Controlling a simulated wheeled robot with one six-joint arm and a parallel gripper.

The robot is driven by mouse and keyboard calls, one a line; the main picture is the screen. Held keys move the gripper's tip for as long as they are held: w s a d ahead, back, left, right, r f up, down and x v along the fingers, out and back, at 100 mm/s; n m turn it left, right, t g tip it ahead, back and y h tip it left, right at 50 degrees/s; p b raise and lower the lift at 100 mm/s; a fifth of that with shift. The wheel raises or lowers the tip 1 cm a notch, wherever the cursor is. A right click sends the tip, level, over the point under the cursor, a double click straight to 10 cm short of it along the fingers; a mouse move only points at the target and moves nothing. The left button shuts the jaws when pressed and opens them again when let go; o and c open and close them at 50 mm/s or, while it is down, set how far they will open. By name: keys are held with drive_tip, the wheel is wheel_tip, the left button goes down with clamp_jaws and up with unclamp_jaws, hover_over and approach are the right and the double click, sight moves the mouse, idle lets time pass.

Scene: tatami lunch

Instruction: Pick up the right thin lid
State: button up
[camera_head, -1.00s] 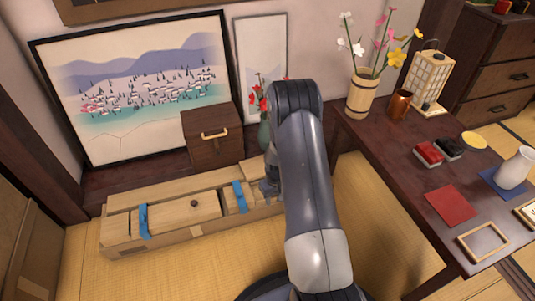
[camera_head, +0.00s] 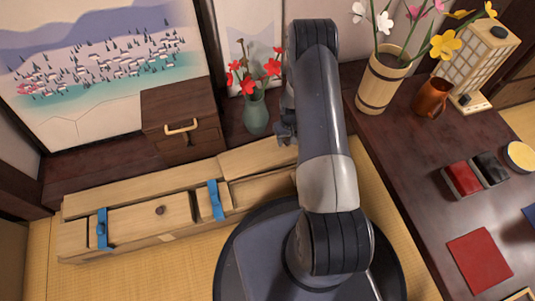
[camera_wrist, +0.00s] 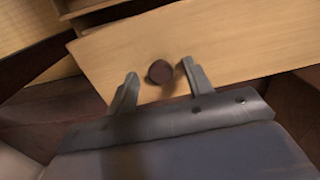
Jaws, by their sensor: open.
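A long pale wooden box (camera_head: 150,238) lies on the tatami along the wall. Its left lid (camera_head: 130,218) has a dark round knob and lies between two blue bands. The right thin lid (camera_head: 262,156) is a pale board at the box's right end, partly hidden behind my arm. My gripper (camera_head: 287,132) is at that end. In the wrist view a pale board (camera_wrist: 225,45), seemingly this lid, has a dark round knob (camera_wrist: 160,72). My open fingers (camera_wrist: 162,82) appear on either side of the knob; contact and depth cannot be told.
A dark drawer chest (camera_head: 180,125) and a green vase (camera_head: 255,112) with red flowers stand close behind the box. A dark table (camera_head: 425,170) on the right bears a wooden flower holder (camera_head: 383,85), a copper cup (camera_head: 431,98) and a lantern (camera_head: 490,60).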

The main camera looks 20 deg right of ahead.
drive_tip(key=shift+f, duration=0.1)
drive_tip(key=shift+c, duration=0.2)
clamp_jaws()
idle(0.4)
